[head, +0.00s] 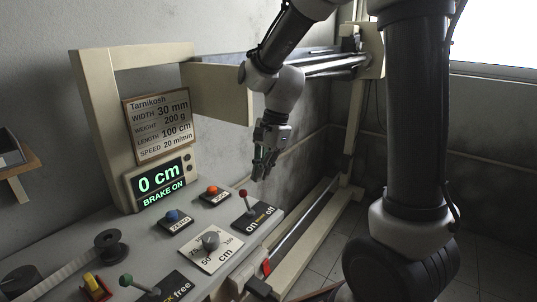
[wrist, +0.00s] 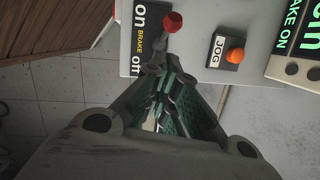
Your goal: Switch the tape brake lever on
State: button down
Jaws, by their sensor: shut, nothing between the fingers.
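The brake lever has a red knob (head: 243,193) on a thin stem, rising from a dark plate (head: 267,211) marked "on", "BRAKE" and "off". The knob is on the left side of the plate, toward "on". The wrist view shows the red knob (wrist: 173,22) level with the "on" end of the plate (wrist: 139,37). The display (head: 161,184) reads "0 cm" and "BRAKE ON". My gripper (head: 262,176) is shut and empty, pointing down above and behind the lever. In the wrist view its fingertips (wrist: 160,72) overlap the lever's lower part; contact cannot be told.
An orange JOG button (head: 212,189), a blue ZERO button (head: 172,215) and a grey dial (head: 210,240) sit on the panel near the lever. A green-knobbed lever (head: 126,280) stands at the front. A beige beam (head: 222,90) runs behind my gripper.

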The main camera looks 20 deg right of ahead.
jog(key=shift+s+a+f, duration=0.25)
jog(key=shift+a+f, duration=0.05)
jog(key=shift+a, duration=0.25)
jog(key=shift+s+a+f, duration=0.2)
jog(key=shift+a+f, duration=0.1)
jog(key=shift+a, duration=0.25)
jog(key=shift+s+a+f, duration=0.15)
jog(key=shift+s+a, duration=0.2)
jog(key=shift+a, duration=0.15)
jog(key=shift+s+a+f, duration=0.1)
jog(key=shift+s+a, duration=0.2)
jog(key=shift+a, duration=0.2)
jog(key=d+v, duration=0.1)
jog(key=v, duration=1.2)
jog(key=shift+w, duration=0.2)
